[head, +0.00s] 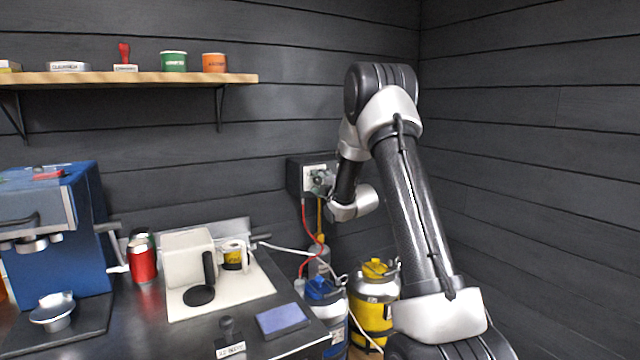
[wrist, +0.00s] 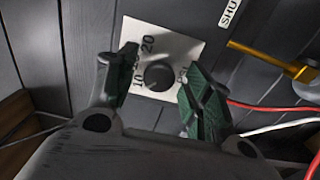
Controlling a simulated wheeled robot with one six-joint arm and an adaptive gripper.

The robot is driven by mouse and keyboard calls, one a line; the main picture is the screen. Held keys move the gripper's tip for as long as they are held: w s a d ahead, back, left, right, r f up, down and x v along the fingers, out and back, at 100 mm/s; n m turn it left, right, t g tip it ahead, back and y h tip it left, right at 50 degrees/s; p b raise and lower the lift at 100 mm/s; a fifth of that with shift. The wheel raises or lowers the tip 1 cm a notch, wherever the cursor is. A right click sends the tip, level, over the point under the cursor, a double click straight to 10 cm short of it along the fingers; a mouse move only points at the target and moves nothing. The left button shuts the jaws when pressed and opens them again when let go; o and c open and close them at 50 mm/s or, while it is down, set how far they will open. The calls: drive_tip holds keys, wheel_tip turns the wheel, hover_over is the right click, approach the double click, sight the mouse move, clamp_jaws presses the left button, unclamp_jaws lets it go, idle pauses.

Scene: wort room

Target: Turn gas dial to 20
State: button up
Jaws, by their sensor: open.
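The gas dial (wrist: 158,76) is a round dark knob on a white plate (wrist: 182,45) marked 10, 20 and PSI; another mark between 10 and 20 is partly covered. I cannot make out where the knob points. My gripper (wrist: 160,80) is open, its two green-padded fingers on either side of the knob, apart from it as far as I can see. In the head view the white plate (head: 308,174) sits on a dark wall box (head: 293,176), and my gripper (head: 322,182) is in front of it, hiding the knob.
A red hose (head: 303,220) and a yellow pipe (head: 320,212) run down from the box. Blue (head: 325,292) and yellow (head: 370,308) canisters stand below. The counter at left holds a blue coffee machine (head: 90,225) and a white mat (head: 245,285). The right wall is clear.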

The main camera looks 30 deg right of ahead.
drive_tip(key=c, duration=1.1)
drive_tip(key=shift+o, duration=0.2)
drive_tip(key=shift+m, duration=0.3)
drive_tip(key=m, duration=0.4)
drive_tip(key=shift+m, duration=0.3)
drive_tip(key=m, duration=0.4)
drive_tip(key=shift+m, duration=0.3)
drive_tip(key=m, duration=0.5)
drive_tip(key=shift+f+m, duration=0.1)
drive_tip(key=shift+m, duration=2.4)
